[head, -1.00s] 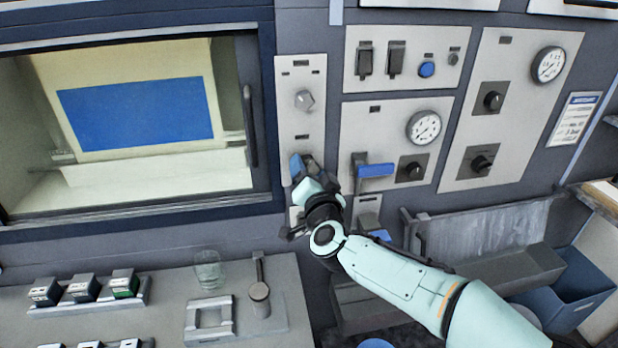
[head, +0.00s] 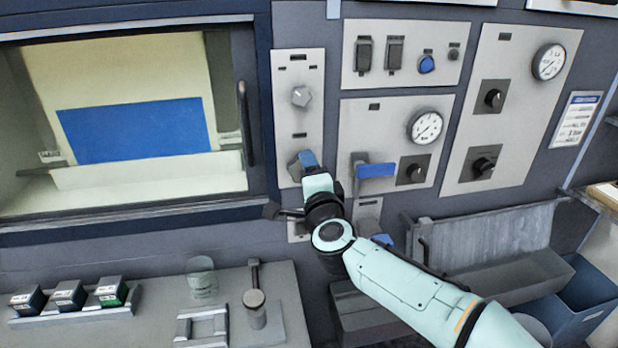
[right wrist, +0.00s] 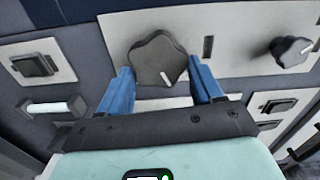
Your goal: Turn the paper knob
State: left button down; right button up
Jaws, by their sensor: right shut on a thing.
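My right gripper (head: 306,163), with blue fingers, is at the lower part of a narrow light panel (head: 287,127) beside the oven window. In the right wrist view the gripper (right wrist: 165,88) has its fingers on either side of a dark lobed knob (right wrist: 157,57) with a white pointer mark, and it is shut on this knob. In the head view the gripper mostly hides the knob. A lighter grey knob (head: 301,96) sits higher on the same panel. The labels are too small to read. My left gripper is not in view.
To the right are a blue-handled lever (head: 375,170), a round gauge (head: 426,127) and black knobs (head: 493,97). A window (head: 130,130) with a vertical handle (head: 246,125) is at left. Below it, a bench holds a clear glass (head: 202,279) and small boxes (head: 68,294).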

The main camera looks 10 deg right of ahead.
jog(key=shift+m, duration=0.3)
dwell(0.4)
jog(key=o, duration=1.1)
jog(key=shift+c, duration=0.2)
jog(key=shift+s, duration=0.15)
jog(key=s+b, duration=0.1)
jog(key=s, duration=1.2)
jog(key=shift+b, duration=0.35)
